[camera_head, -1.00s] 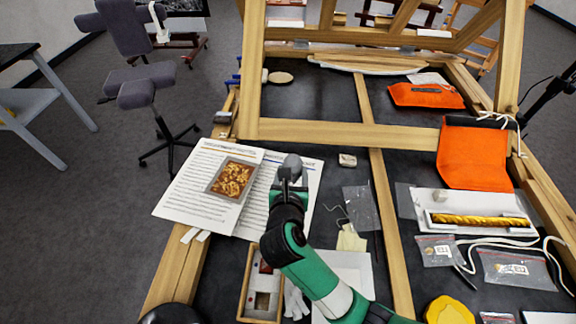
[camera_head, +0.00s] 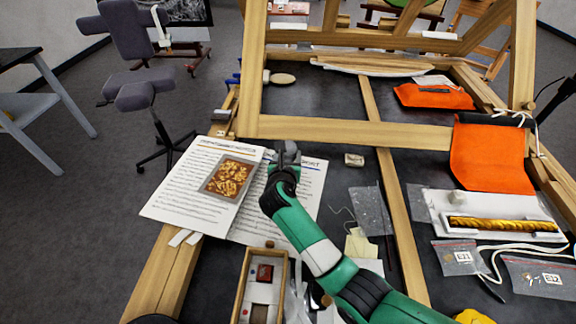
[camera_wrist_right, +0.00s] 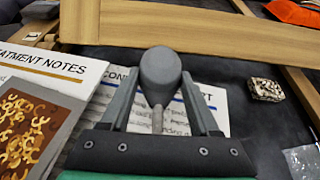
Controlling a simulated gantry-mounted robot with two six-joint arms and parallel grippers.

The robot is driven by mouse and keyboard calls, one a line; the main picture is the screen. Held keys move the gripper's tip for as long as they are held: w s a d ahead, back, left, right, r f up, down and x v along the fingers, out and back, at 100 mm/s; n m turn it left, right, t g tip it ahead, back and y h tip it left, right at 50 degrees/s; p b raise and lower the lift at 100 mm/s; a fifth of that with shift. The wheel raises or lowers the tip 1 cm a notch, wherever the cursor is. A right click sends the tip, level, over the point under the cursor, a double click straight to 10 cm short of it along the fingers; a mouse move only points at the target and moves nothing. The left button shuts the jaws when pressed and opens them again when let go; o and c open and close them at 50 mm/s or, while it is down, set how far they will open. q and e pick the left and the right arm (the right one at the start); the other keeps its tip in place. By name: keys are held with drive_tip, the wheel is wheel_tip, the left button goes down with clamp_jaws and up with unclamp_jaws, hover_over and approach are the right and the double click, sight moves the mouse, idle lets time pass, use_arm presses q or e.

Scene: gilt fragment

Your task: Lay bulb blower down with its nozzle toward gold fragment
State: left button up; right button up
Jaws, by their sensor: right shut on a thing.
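The bulb blower is a dark grey rubber bulb (camera_wrist_right: 160,75) with a thin pale nozzle. My right gripper (camera_head: 285,152) is shut on it above the printed pages. In the right wrist view the bulb sits between the two fingers (camera_wrist_right: 162,88), and its nozzle points back toward the gripper's palm. In the head view the gripper largely hides the blower. The gold fragment (camera_head: 502,224) is a twisted gilt bar in a white tray (camera_head: 437,208) at the right, well apart from the blower. My left gripper is not in view.
Treatment notes (camera_head: 182,190) with a photo lie beneath and left of the gripper. A speckled block (camera_head: 354,160) is just right of it. Wooden frame bars (camera_head: 340,130) cross behind and to the right. Small bags (camera_head: 458,258) and white cord lie near the tray.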

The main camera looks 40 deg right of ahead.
wheel_tip(320, 180, down, 3)
drive_tip(key=shift+w+d+f+b, duration=0.15)
drive_tip(key=shift+f+b, duration=0.05)
drive_tip(key=shift+b, duration=0.9)
drive_tip(key=shift+f, duration=0.15)
drive_tip(key=o, duration=1.4)
